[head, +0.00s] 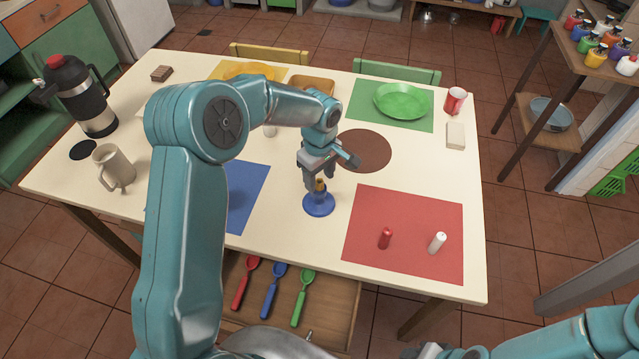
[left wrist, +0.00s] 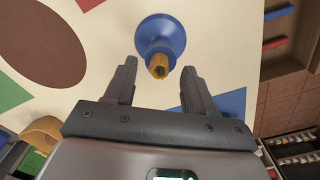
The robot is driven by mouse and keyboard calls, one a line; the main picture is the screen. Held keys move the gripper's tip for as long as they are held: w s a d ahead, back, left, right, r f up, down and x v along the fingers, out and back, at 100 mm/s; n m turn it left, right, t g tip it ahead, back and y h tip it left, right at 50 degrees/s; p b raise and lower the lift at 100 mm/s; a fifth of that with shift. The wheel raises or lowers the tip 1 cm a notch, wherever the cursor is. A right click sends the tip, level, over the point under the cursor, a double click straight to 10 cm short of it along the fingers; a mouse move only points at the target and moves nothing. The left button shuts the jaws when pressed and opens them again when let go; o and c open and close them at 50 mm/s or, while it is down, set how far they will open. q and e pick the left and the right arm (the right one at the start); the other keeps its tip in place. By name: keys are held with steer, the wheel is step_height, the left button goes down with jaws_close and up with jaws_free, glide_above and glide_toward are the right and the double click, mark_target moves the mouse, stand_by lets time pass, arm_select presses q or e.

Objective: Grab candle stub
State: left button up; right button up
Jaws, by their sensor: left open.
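The candle stub (head: 320,186) is short and yellow-orange and stands upright in a blue candle holder (head: 318,204) on the cream table. In the left wrist view the stub (left wrist: 158,68) points toward the camera, with the holder's round blue base (left wrist: 153,30) behind it. My left gripper (head: 322,178) is open just above the stub. In the left wrist view its two fingers lie to either side of the stub, with gaps on both sides. Part of my right arm shows at the bottom right of the head view; its jaws cannot be made out.
An open drawer (head: 335,300) holds several coloured spoons.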

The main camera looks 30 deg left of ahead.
arm_select(q)
steer(key=shift+w+f, duration=0.1)
steer(key=shift+f, duration=0.65)
steer(key=shift+s+r, duration=0.2)
steer(key=shift+w+f, duration=0.15)
jaws_close()
